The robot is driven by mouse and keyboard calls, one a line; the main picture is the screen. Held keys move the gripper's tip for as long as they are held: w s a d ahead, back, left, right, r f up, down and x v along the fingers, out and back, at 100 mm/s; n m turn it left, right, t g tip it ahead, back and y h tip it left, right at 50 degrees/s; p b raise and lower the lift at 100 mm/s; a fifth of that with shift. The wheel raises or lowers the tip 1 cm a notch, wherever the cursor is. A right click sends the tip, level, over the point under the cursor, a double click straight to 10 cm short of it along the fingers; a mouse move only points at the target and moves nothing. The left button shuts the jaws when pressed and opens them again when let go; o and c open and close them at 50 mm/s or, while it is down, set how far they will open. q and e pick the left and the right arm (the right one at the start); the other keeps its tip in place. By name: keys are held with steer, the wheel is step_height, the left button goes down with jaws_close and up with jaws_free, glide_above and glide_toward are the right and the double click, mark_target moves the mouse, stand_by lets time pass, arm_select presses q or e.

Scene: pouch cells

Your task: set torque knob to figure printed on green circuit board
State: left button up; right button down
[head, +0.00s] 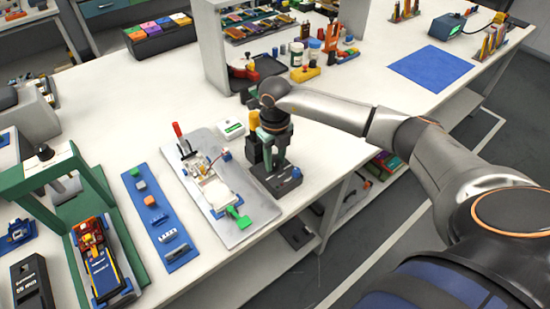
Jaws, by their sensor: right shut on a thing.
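My right gripper (272,150) points down over a black device (282,182) at the front edge of the bench. It is shut on a small part at the device's top, which I take to be the torque knob; the fingers hide it, and no scale can be read. A small green piece (238,217), perhaps the green circuit board, lies at the near end of a grey metal plate (245,232), left of the device. Any figure on it is too small to read. My left gripper is not in view.
The plate also carries a red-handled tool (178,132) and small parts. A white box with a green label (231,128) stands just behind. A blue strip (151,228) and a green press frame (122,235) are at left. Bottles and a shelf stand behind; a blue mat (433,66) is clear.

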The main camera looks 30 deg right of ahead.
mark_target(275, 162)
steer(key=shift+m, duration=0.3)
steer(key=c, duration=0.5)
jaws_free()
steer(key=shift+r, duration=0.1)
step_height(275, 162, up, 12)
steer(key=shift+r+b, duration=0.2)
steer(key=shift+b, duration=0.25)
